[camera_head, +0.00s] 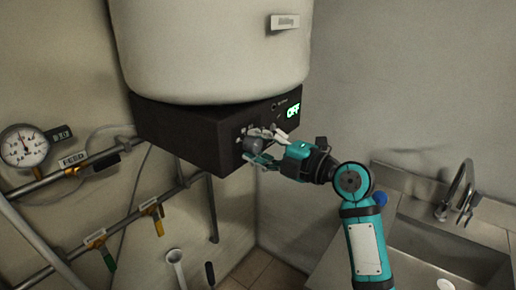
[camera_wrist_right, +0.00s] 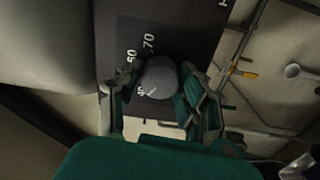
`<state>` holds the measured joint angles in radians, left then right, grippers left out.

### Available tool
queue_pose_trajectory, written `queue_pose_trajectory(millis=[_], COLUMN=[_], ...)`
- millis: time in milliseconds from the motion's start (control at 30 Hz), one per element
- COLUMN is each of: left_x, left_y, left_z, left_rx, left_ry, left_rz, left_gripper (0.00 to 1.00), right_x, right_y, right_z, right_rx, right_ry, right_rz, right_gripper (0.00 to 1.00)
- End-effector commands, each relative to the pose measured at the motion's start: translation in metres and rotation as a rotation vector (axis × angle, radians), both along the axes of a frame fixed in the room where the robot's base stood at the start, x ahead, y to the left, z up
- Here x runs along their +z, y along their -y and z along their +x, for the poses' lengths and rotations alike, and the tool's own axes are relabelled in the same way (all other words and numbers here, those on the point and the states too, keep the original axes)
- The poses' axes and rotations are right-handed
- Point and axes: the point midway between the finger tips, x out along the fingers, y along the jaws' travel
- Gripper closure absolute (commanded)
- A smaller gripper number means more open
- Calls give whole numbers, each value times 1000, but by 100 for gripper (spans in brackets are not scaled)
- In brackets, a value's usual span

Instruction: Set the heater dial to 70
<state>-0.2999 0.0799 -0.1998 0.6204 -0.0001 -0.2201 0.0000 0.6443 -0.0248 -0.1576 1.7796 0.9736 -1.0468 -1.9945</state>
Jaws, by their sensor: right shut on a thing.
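The heater is a dark box (camera_head: 185,138) under a large white tank (camera_head: 210,50). Its lit green display (camera_head: 294,111) reads OFF. The dial is a round grey knob (camera_head: 253,144) on the box's front face, partly covered by my fingers in the head view. My right gripper (camera_head: 262,147) is shut on it. In the right wrist view the dial (camera_wrist_right: 158,77) sits between both fingers. A number reading 70 (camera_wrist_right: 149,43) shows beyond the knob, with other numbers to its left. A pale mark on the knob lies on its lower left, near a partly hidden number. My left gripper is out of view.
A round gauge (camera_head: 24,146) and pipes with coloured-handled valves (camera_head: 150,207) run along the left wall. A sink (camera_head: 447,248) with a tap (camera_head: 458,190) stands at the right.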

Motion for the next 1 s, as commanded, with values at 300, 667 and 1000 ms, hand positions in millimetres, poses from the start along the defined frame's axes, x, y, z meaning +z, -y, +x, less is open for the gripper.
queue_pose_trajectory(millis=[300, 667, 1000], left_x=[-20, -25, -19], left_y=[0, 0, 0], left_z=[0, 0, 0], left_rx=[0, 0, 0], left_ry=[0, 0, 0], left_rz=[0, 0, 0], left_gripper=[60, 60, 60], right_x=[-4, -3, -2], right_y=[1, 0, 0], right_z=[0, 0, 0], right_rx=[-1, -1, -2], right_ry=[-210, -491, -754], right_rz=[148, 349, 541], right_gripper=[95, 95, 95])
